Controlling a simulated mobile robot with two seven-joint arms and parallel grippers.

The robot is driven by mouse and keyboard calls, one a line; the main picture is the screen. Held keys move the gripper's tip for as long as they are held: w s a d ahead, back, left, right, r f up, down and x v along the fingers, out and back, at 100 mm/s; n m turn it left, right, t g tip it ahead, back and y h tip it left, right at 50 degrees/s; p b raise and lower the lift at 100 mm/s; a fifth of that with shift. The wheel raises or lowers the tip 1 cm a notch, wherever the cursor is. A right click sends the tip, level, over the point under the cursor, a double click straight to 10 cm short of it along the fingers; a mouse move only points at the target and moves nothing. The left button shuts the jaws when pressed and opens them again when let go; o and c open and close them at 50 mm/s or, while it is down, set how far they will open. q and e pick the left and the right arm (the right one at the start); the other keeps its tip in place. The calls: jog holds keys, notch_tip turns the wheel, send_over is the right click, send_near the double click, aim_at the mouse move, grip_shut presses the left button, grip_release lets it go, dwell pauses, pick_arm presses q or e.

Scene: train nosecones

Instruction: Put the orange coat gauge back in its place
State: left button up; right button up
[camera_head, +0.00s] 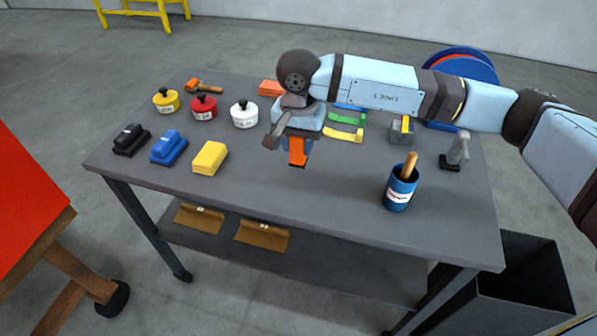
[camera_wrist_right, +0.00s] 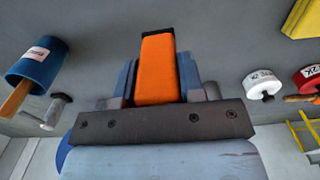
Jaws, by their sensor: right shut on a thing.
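The orange coat gauge (camera_head: 297,150) is held in my right gripper (camera_head: 296,138), above the middle of the dark grey table (camera_head: 300,199). In the right wrist view the gauge (camera_wrist_right: 158,68) is an orange block with a black end, between the two blue-grey fingers of my right gripper (camera_wrist_right: 157,85). The gripper is shut on it. I cannot tell how far the gauge is above the tabletop. Its place on the table cannot be made out. My left gripper is not in view.
Yellow, red and white pots (camera_head: 244,114) stand at the left back. Black, blue and yellow blocks (camera_head: 210,158) lie at the left front. A blue cup (camera_head: 399,188) with a wooden handle and a grey stand (camera_head: 456,151) are at the right. Green and yellow pieces (camera_head: 343,134) lie behind my gripper.

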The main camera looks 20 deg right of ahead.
aim_at(298, 162)
notch_tip(298, 162, down, 6)
jog(key=shift+r, duration=0.25)
jog(key=shift+f, duration=1.8)
jog(key=shift+f, duration=0.15)
jog(key=o, duration=1.1)
jog(key=shift+c, duration=0.2)
jog(key=shift+r, duration=0.2)
notch_tip(298, 162, up, 12)
jog(key=shift+b, duration=0.3)
